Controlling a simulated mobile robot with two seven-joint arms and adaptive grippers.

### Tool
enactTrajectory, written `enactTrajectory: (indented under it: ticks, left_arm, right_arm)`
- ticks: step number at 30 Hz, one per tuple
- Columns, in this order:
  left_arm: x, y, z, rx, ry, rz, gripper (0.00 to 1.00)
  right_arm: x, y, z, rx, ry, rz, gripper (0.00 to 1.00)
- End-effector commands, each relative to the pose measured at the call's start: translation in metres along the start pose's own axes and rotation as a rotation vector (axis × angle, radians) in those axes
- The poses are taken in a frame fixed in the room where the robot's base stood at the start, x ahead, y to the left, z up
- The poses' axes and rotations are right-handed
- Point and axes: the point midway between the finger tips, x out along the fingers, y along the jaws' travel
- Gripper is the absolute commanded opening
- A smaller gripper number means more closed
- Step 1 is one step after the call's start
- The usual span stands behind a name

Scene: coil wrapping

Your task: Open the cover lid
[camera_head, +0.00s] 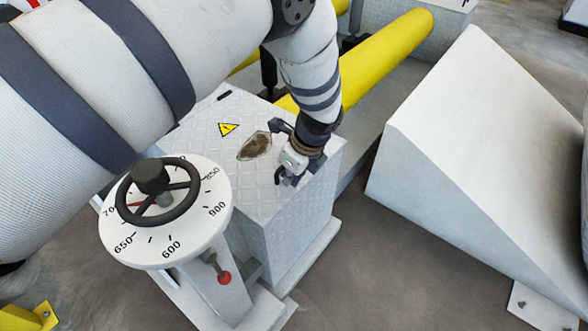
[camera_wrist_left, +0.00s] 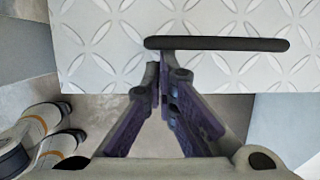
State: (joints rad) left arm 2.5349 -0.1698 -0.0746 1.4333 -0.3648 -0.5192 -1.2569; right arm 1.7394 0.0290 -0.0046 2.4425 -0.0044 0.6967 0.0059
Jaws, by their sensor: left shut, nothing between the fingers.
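The cover lid (camera_head: 232,170) is the white tread-plate top of a box, with a yellow warning triangle and a brown patch on it. It looks closed. In the left wrist view the lid (camera_wrist_left: 100,40) fills the upper part, and a black bar handle (camera_wrist_left: 217,44) lies near its edge. My left gripper (camera_head: 285,178) is over the lid's right part in the head view. In the wrist view my left gripper (camera_wrist_left: 161,72) is shut and empty, its fingertips close to the handle's left end. I cannot tell if they touch it. My right gripper is not in view.
A dial with a black handwheel (camera_head: 165,190) and a red-tipped lever (camera_head: 222,275) stand left of the box. A yellow roller (camera_head: 385,55) is behind it. A large white wedge-shaped block (camera_head: 475,150) is at the right, with bare floor (camera_head: 370,270) in front.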

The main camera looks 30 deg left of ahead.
Motion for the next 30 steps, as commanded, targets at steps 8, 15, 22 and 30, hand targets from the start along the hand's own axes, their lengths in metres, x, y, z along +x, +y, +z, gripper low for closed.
enactTrajectory:
  ticks: [8,15,22,30]
  left_arm:
    - [0.001,0.0,0.0,-0.001,0.0,-0.001,0.0]
    - [-0.011,-0.001,0.006,-0.005,0.024,-0.003,0.0]
    - [-0.061,-0.003,0.033,-0.013,0.142,-0.012,0.0]
    - [-0.141,-0.004,0.096,-0.01,0.131,-0.019,0.0]
  right_arm:
    - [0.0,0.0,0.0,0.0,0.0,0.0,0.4]
    - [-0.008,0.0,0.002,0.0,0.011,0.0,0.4]
    - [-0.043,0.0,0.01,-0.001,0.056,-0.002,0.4]
    - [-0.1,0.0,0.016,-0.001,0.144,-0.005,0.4]
